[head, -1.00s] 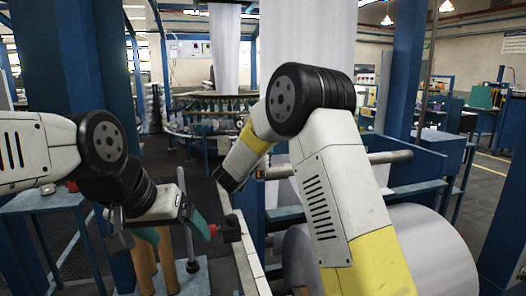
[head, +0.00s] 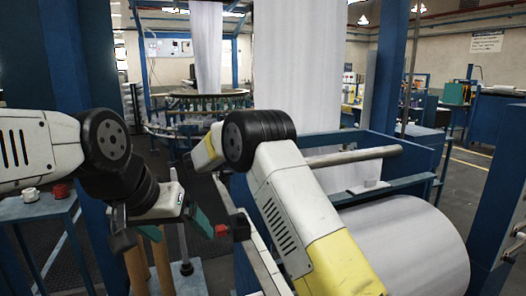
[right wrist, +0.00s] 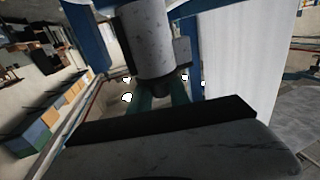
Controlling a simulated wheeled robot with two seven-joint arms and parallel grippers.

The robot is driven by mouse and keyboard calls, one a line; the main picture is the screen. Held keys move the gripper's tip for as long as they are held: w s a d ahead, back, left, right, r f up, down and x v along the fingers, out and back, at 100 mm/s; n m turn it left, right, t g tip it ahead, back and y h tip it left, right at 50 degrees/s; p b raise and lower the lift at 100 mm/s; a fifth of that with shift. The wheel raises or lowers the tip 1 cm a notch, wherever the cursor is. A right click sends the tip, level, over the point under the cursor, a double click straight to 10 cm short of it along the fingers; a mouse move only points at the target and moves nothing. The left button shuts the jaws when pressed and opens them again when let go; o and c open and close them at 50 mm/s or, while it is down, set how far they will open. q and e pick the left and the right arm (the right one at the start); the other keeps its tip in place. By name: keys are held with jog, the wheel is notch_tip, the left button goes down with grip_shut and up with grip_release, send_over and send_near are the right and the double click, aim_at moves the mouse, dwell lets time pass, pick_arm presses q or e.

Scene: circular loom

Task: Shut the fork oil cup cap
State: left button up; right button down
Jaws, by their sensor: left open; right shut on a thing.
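I cannot pick out the fork oil cup or its cap with certainty in either view. My left gripper (head: 172,230) is open at the lower left of the head view. A small red piece (head: 220,231) and a dark block show beside its right teal finger; I cannot tell whether they touch it. In the right wrist view my right gripper (right wrist: 162,98) has teal fingers shut on a dark piece (right wrist: 165,84) below a speckled grey cylinder (right wrist: 148,38).
A large white roll (head: 405,245) lies in the blue frame at the right, below a metal bar (head: 352,156). The circular loom (head: 195,105) stands behind. A blue table (head: 35,208) at the left carries a small white and a small red item.

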jog(key=shift+r, duration=0.2)
jog(key=c, duration=1.2)
grip_release()
jog(key=shift+f, duration=0.1)
jog(key=v, duration=0.7)
jog(key=shift+s+a, duration=0.2)
jog(key=shift+a, duration=0.15)
